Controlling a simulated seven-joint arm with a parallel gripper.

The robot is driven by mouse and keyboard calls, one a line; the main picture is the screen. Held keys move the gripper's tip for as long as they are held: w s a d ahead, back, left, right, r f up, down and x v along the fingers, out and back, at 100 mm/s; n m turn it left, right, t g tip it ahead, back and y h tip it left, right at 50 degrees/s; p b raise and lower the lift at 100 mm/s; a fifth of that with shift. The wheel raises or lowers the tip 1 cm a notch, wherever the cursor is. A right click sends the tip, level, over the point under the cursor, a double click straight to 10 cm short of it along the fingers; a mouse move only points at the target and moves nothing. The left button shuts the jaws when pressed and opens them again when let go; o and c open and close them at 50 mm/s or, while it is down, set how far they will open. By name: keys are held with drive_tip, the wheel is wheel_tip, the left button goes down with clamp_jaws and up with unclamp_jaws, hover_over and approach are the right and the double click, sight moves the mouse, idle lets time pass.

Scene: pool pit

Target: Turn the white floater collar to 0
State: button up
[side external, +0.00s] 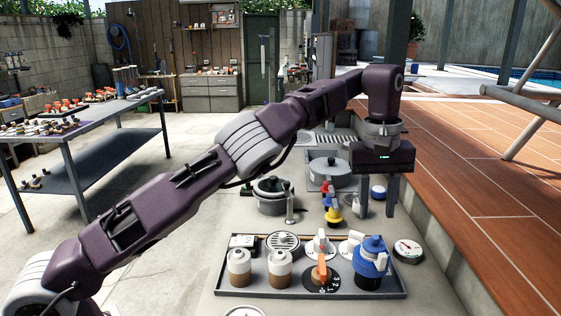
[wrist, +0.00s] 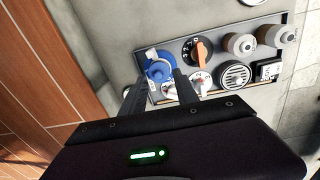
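My gripper (side external: 377,212) is open and empty, pointing down above the ground behind the tray's right end. In the wrist view, its two fingers (wrist: 162,78) reach toward the blue floater (wrist: 158,67), apart from each other. The blue floater (side external: 371,262) stands upright at the tray's right front. A white part (side external: 350,243) sits just behind it, partly hidden; it also shows between the fingers in the wrist view (wrist: 168,91). It may be the white floater collar, but I cannot make out its marks or setting.
The grey tray (side external: 310,293) also holds a black dial with orange handle (side external: 322,276), a white dial (side external: 320,246), two brown-white jars (side external: 240,267) and a round grille (side external: 283,243). A gauge (side external: 408,250) lies right of the tray. Small coloured pieces (side external: 333,214) and a pot (side external: 272,196) stand behind.

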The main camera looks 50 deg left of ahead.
drive_tip(key=s+a+r+m+t+h, duration=0.15)
drive_tip(key=s+a+r, duration=0.25)
drive_tip(key=a+r, duration=0.45)
drive_tip(key=s+a+r+m, duration=0.1)
drive_tip(key=s+m, duration=0.3)
drive_tip(key=s, duration=0.7)
drive_tip(key=shift+s+a+r+m+h, duration=0.3)
drive_tip(key=shift+a+r+m+h, duration=0.05)
drive_tip(key=shift+a, duration=0.5)
drive_tip(key=shift+w+d, duration=0.1)
